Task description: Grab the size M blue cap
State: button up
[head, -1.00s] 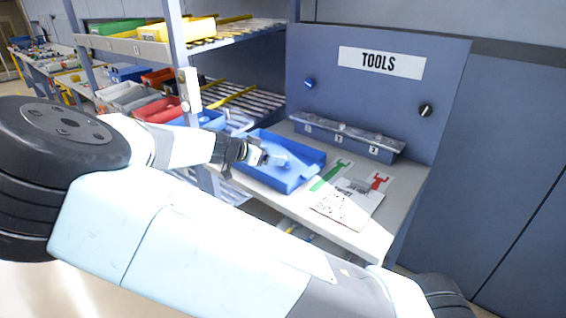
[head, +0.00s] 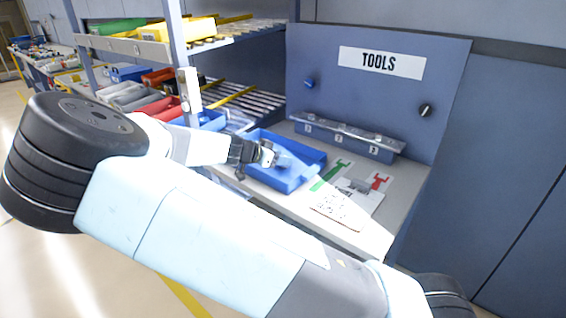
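My gripper (head: 268,155) is over the left part of a blue tray (head: 311,172) on the grey workbench. Its fingers are small and partly blend with the tray, so I cannot tell whether they are open or shut. A small pale-blue shape (head: 284,161) shows in the tray right beside the fingertips; I cannot tell whether it is a cap or whether the gripper touches it. No size mark M is readable.
A metal rack (head: 350,137) with numbered labels stands behind the tray. A printed sheet (head: 338,211) and green and red tool outlines lie right of the tray. A shelf post (head: 189,100) and red bins (head: 160,109) stand to the left, close to my arm.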

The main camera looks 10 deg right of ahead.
jog(key=c, duration=0.5)
jog(key=shift+r, duration=0.1)
